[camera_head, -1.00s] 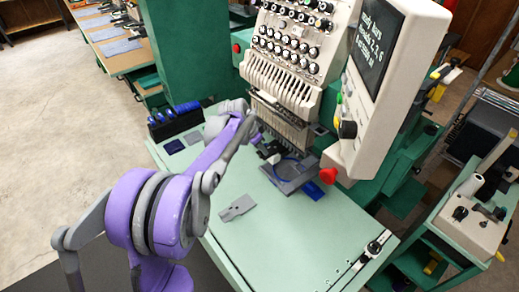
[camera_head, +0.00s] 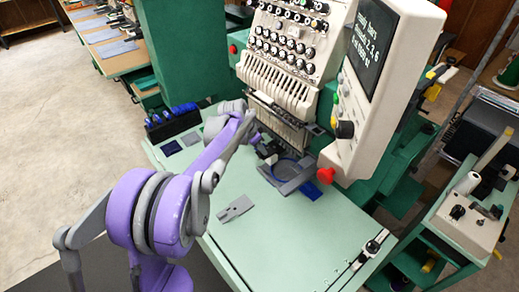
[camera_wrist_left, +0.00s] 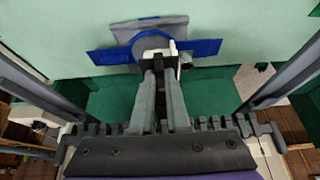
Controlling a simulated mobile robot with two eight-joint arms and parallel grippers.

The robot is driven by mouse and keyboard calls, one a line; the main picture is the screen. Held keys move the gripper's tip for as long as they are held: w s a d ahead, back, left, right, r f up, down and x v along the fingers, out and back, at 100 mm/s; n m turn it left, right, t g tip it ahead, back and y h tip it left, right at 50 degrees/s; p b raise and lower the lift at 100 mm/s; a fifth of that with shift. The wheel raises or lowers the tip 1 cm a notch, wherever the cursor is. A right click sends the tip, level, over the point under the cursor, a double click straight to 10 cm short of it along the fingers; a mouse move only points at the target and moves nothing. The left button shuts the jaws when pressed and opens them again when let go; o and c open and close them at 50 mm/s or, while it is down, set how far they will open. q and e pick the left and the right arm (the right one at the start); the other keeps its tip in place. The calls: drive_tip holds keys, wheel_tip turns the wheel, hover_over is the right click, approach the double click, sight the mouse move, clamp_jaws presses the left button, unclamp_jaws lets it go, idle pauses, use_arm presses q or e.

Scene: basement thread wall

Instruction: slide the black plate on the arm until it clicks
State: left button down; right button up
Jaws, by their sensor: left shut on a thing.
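In the left wrist view the two grey fingers (camera_wrist_left: 163,78) are close together, shut on a small piece at the hoop's edge. A dark part of it, which looks like the black plate (camera_wrist_left: 186,57), shows beside the fingertips with a white part. The fingers hide most of it, and I cannot tell how it sits on the arm. My right gripper is not in view.
The embroidery machine (camera_head: 285,75) with its control panel (camera_head: 385,90) stands behind. A red knob (camera_head: 326,175) is right of the hoop. A loose grey flat part (camera_head: 236,208) lies on the pale green table (camera_head: 270,245).

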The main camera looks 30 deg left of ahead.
use_arm(q)
drive_tip(key=shift+w+d, duration=0.15)
drive_tip(key=shift+w, duration=0.15)
drive_tip(key=c, duration=0.8)
unclamp_jaws()
drive_tip(key=shift+s, duration=0.1)
drive_tip(key=v, duration=1.1)
drive_tip(key=s+d+f+n+y, duration=0.1)
drive_tip(key=s+d+f+n, duration=0.1)
drive_tip(key=s+d, duration=0.85)
drive_tip(key=s+d+f, duration=0.1)
drive_tip(key=s+f, duration=0.1)
drive_tip(key=s, duration=0.3)
drive_tip(key=s+d+f+n, duration=0.1)
drive_tip(key=s+d+f, duration=0.1)
drive_tip(key=s, duration=0.3)
drive_tip(key=s+d+f+n+y, duration=0.1)
drive_tip(key=s+d+f, duration=0.1)
drive_tip(key=s+f, duration=0.2)
drive_tip(key=shift+s+f+t, duration=0.25)
drive_tip(key=shift+s+t, duration=0.15)
drive_tip(key=shift+s, duration=0.4)
